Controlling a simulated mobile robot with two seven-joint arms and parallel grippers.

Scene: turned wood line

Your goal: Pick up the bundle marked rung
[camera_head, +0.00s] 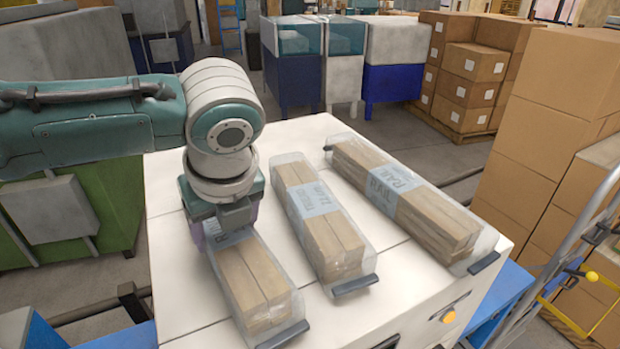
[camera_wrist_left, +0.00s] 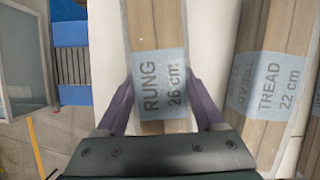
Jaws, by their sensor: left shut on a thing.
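The rung bundle (camera_head: 257,283) is the leftmost of three wrapped wood bundles on the white worktop. In the left wrist view its blue label reads RUNG 26 cm (camera_wrist_left: 160,84). My left gripper (camera_head: 225,226) comes down from above over the labelled middle. Its purple fingers press on both sides of the bundle, shut on it, as the left wrist view (camera_wrist_left: 164,104) shows. The gripper hides part of the label in the head view. The bundle appears to lie on the worktop; any small gap beneath cannot be told. My right gripper is not in view.
The tread bundle (camera_head: 322,232) lies close to the right, label TREAD 22 cm (camera_wrist_left: 268,86). The longer rail bundle (camera_head: 405,200) lies farther right. The white worktop (camera_head: 400,292) has bare room in front. Stacked cartons (camera_head: 560,130) and a hand truck (camera_head: 575,250) stand at the right.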

